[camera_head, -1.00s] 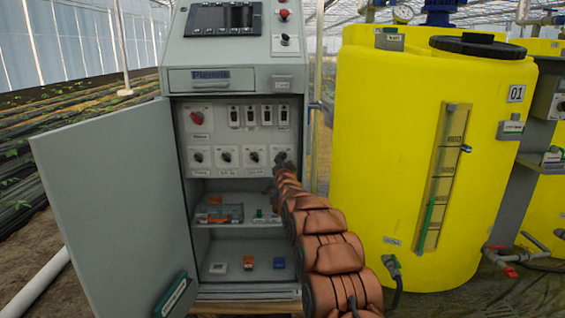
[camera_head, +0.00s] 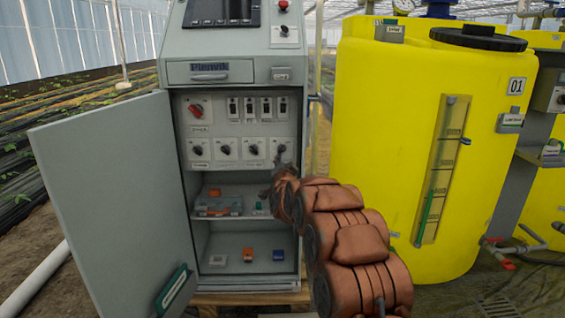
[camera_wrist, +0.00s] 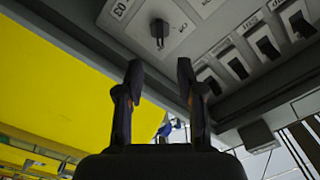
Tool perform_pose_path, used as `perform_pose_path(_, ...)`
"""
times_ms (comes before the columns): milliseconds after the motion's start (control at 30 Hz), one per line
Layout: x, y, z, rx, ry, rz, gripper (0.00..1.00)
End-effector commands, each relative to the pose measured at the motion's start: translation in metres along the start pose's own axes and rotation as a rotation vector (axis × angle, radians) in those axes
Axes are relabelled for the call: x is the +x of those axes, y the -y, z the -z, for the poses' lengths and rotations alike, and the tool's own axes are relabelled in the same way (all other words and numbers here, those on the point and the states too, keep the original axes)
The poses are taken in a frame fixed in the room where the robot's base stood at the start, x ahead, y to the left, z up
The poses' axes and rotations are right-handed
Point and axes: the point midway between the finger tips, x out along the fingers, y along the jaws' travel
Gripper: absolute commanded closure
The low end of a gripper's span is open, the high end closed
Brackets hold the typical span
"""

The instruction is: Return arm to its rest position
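My gripper (camera_wrist: 159,68) is open in the wrist view. Its two dark fingers stand apart with nothing held between them. A black rotary knob (camera_wrist: 159,30) on the grey panel shows beyond the fingertips, with a gap between. In the head view my copper-coloured arm (camera_head: 345,240) reaches from the lower right toward the right side of the open cabinet (camera_head: 230,178). The gripper itself is small and hard to make out there, partly hidden by the arm, near the rightmost knob of the lower row.
The cabinet door (camera_head: 115,210) stands open to the left. A yellow tank (camera_head: 385,130) stands close on the arm's right. The cabinet's lower shelves hold small parts, including an orange one (camera_head: 248,254) and a blue one (camera_head: 278,254). Rows of switches (camera_wrist: 238,68) line the panel.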

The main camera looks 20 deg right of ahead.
Motion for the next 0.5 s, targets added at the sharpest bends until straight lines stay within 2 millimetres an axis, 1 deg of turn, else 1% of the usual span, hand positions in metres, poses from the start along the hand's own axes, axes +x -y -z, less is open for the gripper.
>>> perform_pose_path(200,-0.0084,-0.0004,-0.0009,0.0,0.002,-0.001,0.62)
perform_pose_path(500,-0.0091,0.0,-0.0006,0.0,0.001,0.0,0.62)
